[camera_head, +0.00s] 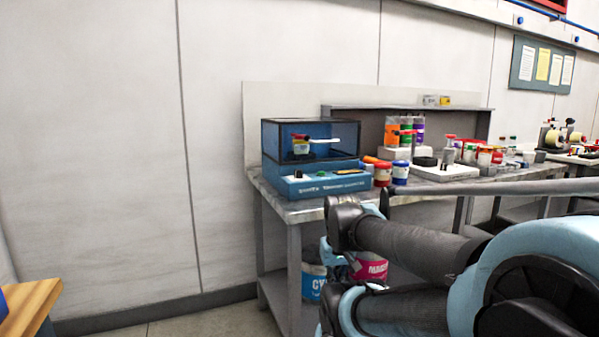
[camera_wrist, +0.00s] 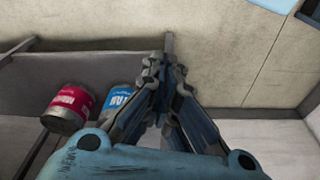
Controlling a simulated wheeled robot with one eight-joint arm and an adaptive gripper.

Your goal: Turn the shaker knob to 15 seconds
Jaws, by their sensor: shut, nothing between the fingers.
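The shaker (camera_head: 312,160) is a blue box with a dark transparent cover, standing at the left end of the metal workbench. Its front panel slopes and carries a small dark knob (camera_head: 298,174), a green button and lettering too small to read. The knob's pointer setting cannot be made out. A small cup and a white clamp show inside the cover. In the wrist view my gripper (camera_wrist: 163,122) points down past the bench, fingers together, with nothing between them.
The workbench (camera_head: 300,212) holds several ink cups (camera_head: 400,172) and a white scale (camera_head: 450,171) right of the shaker. A magenta bucket (camera_wrist: 66,107) and a blue bucket (camera_wrist: 120,100) stand on the lower shelf. A wooden surface (camera_head: 28,305) is at lower left. Floor left of the bench is clear.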

